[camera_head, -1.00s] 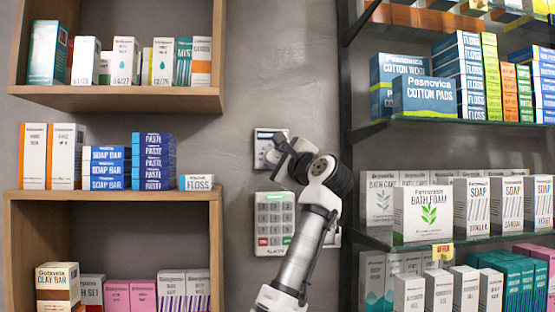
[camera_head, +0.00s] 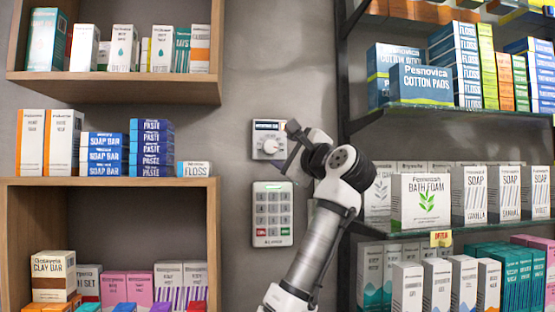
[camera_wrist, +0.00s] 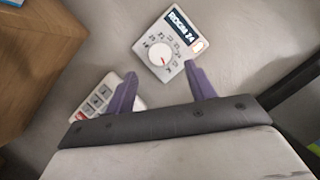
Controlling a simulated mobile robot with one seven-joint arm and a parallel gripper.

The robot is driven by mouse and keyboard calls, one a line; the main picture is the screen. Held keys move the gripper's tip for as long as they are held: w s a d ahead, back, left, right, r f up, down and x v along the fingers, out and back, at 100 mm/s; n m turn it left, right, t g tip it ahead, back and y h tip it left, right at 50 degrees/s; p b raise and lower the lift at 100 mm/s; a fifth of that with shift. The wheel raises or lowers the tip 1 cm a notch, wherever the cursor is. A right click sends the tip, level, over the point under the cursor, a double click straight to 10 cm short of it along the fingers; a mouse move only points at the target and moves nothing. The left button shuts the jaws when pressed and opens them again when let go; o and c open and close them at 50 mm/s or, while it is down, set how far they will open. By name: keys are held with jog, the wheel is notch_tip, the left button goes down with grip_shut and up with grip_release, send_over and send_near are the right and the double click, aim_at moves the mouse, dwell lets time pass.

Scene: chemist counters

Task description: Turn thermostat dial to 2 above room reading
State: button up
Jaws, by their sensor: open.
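The thermostat (camera_head: 268,140) is a small white plate on the grey wall, with a dark display at its top and a round dial. In the wrist view the thermostat (camera_wrist: 172,42) is tilted, and its display reads "ROOM 24". The white dial (camera_wrist: 160,55) has a red pointer mark and is ringed by small numbers too blurred to read. My gripper (camera_wrist: 160,75) is open and empty, its two purple fingers apart below the dial in the wrist view, not touching it. In the head view my gripper (camera_head: 288,150) is just right of the thermostat.
A keypad (camera_head: 272,214) is on the wall below the thermostat. Wooden shelves (camera_head: 214,215) with boxes stand to the left. A dark-framed shelf unit (camera_head: 342,90) with stacked cartons stands close on the right. The wall above the thermostat is bare.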

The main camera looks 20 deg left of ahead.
jog(key=b+v, duration=0.2)
jog(key=v, duration=0.6)
jog(key=shift+b, duration=0.35)
jog(key=shift+s+f, duration=0.1)
jog(key=shift+f, duration=0.05)
